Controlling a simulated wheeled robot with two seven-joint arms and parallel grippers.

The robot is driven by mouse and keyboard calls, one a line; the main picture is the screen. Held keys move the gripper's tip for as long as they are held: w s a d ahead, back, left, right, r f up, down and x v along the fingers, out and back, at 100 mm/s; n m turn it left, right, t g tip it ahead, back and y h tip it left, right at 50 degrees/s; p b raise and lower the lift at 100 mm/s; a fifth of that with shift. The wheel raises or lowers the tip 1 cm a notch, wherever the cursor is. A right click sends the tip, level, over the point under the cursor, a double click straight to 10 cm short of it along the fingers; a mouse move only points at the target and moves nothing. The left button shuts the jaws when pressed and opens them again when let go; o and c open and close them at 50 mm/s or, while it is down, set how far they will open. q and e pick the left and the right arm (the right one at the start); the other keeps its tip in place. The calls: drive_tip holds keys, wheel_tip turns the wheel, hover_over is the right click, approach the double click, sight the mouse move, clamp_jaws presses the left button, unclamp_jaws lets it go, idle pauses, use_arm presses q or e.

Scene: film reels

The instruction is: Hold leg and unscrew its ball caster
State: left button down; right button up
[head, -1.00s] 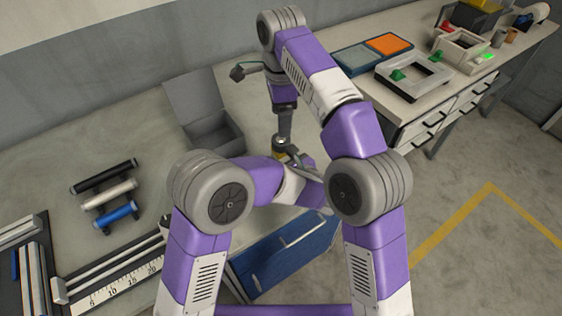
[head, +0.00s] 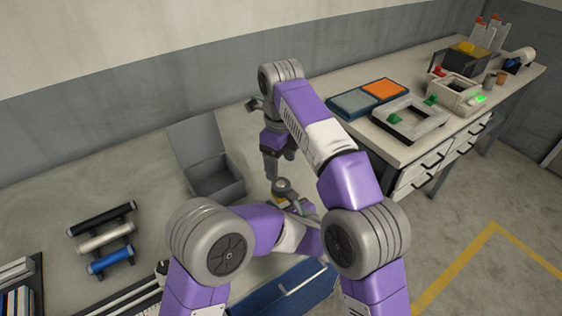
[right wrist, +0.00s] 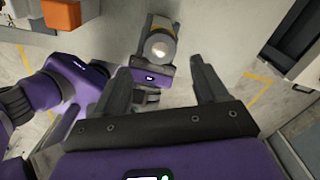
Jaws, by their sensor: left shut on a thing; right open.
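My left gripper (head: 285,203) is shut on the leg, which is largely hidden by the jaws and arm. The ball caster (head: 281,185) shows as a small grey round piece at the leg's upper end, with a yellowish band below it. In the right wrist view the ball caster (right wrist: 159,48) is a pale ring with a bright ball, seated on the leg's end. My right gripper (head: 272,172) is open and empty above the caster, apart from it. In its wrist view, its fingers (right wrist: 161,85) are spread wide, with the caster beyond the gap between them.
An open grey box (head: 215,180) stands behind and left of the grippers. A rack of rollers (head: 103,238) lies at the left. A blue case (head: 285,290) is in front. At the right, a bench (head: 410,145) carries trays and fixtures.

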sight(281, 184)
drive_tip(key=shift+f, duration=4)
drive_tip(key=shift+c, duration=0.4)
